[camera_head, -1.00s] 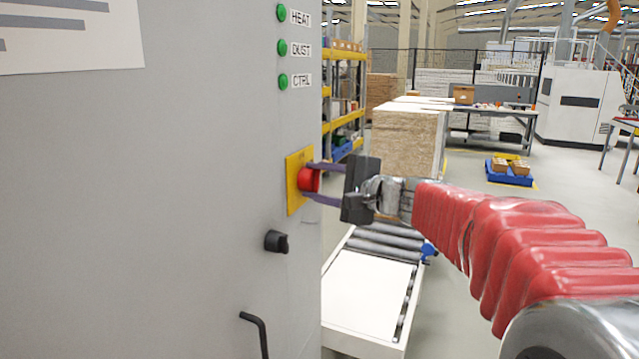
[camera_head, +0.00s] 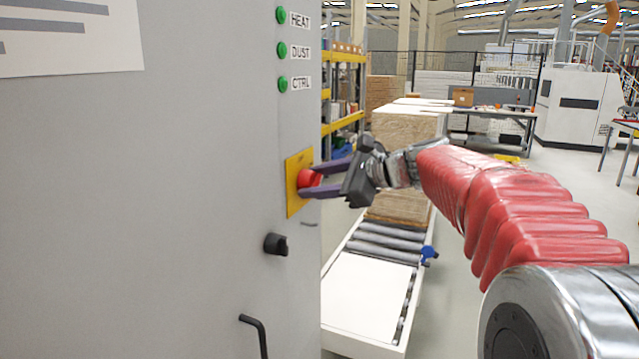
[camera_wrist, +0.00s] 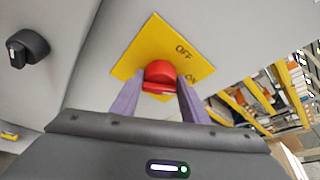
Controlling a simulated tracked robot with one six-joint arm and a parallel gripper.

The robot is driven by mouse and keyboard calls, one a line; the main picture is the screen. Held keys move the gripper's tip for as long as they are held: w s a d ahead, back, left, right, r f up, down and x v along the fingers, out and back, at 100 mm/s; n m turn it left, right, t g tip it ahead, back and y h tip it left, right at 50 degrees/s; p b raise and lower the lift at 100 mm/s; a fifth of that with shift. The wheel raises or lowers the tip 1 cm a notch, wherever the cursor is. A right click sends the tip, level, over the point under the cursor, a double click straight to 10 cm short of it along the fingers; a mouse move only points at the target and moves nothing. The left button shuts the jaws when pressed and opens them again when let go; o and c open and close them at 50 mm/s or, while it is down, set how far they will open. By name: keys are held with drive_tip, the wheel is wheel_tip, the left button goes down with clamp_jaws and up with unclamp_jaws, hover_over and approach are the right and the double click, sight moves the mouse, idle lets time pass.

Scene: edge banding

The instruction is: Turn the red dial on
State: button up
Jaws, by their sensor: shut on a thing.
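The red dial (camera_head: 309,179) sits on a yellow plate (camera_head: 293,200) on the grey cabinet's side face. In the wrist view the dial (camera_wrist: 160,74) is at the centre, and the yellow plate (camera_wrist: 135,57) carries the words OFF and ON. My gripper (camera_head: 320,181) is shut on the dial, with one purple finger on each side of it. In the wrist view the fingers (camera_wrist: 158,98) flank the dial's handle, and the plate looks tilted relative to my gripper. The dial's pointer mark is not clear.
A black knob (camera_head: 276,244) is below the plate, also in the wrist view (camera_wrist: 27,47). A black handle (camera_head: 255,333) is lower on the cabinet. Green lamps (camera_head: 282,49) labelled HEAT, DUST and CTRL are above. A roller conveyor (camera_head: 385,242) stands at right behind.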

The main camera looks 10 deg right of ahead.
drive_tip(key=m+g, duration=0.1)
drive_tip(key=m+g+y, duration=0.1)
drive_tip(key=m, duration=0.1)
drive_tip(key=m+g, duration=0.1)
drive_tip(key=shift+w+f+y, duration=0.15)
drive_tip(key=shift+f+y, duration=0.1)
drive_tip(key=shift+y, duration=0.05)
idle(0.5)
drive_tip(key=o, duration=1.1)
drive_tip(key=shift+r, duration=0.15)
drive_tip(key=shift+c, duration=0.2)
drive_tip(key=shift+d+r+m, duration=0.1)
drive_tip(key=shift+m, duration=0.2)
drive_tip(key=shift+d+r, duration=0.1)
drive_tip(key=shift+d, duration=0.15)
drive_tip(key=v, duration=1.3)
